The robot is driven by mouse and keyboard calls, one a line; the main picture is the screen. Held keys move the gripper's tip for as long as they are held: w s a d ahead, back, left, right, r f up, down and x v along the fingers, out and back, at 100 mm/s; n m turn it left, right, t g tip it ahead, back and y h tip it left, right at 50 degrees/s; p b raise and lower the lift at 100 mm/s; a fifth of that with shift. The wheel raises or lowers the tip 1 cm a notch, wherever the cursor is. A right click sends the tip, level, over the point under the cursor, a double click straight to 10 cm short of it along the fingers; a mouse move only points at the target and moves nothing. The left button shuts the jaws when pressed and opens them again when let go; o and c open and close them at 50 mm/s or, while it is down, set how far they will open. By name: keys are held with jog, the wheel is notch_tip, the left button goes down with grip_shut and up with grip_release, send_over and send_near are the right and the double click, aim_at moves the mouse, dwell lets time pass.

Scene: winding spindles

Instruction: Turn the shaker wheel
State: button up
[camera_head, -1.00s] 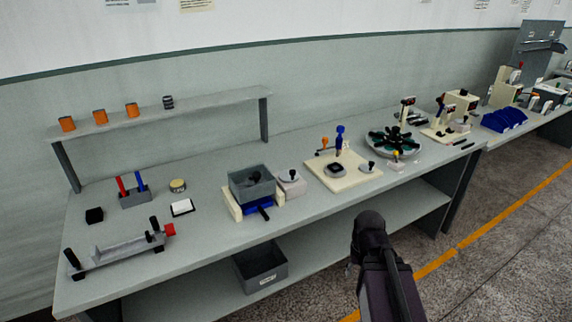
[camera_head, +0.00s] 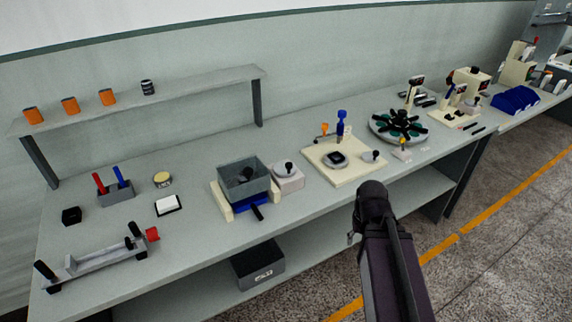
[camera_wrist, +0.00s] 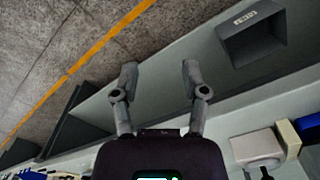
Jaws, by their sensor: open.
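The shaker is a grey open bin (camera_head: 244,178) with something dark inside, set on a cream and blue base (camera_head: 253,207) on the bench. Against its right side stands a white box (camera_head: 290,181) with a round grey wheel (camera_head: 286,168) and a dark knob on top, which looks like the shaker wheel. The white box also shows at the lower right of the wrist view (camera_wrist: 257,143), its wheel partly cut off. My gripper (camera_wrist: 159,76) is open and empty, its two fingers apart. In the head view my arm is in front of the bench, right of the wheel and clear of it.
A cream board (camera_head: 346,172) with a small dial and posts stands right of the white box. A round carousel (camera_head: 398,126) is further right. A grey bin (camera_head: 257,266) sits on the lower shelf. The floor (camera_head: 487,215) before the bench is clear.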

jog(key=shift+o, duration=0.9)
jog(key=shift+d, duration=0.2)
notch_tip(320, 180, up, 19)
jog(key=n+p, duration=1.9)
jog(key=n, duration=0.9)
send_over(289, 164)
jog(key=shift+w+a, duration=0.1)
jog(key=shift+w, duration=0.05)
jog(key=shift+f, duration=0.15)
notch_tip(289, 164, down, 14)
jog(key=b, duration=1.3)
jog(key=shift+r+b, duration=0.25)
jog(key=shift+b, duration=0.15)
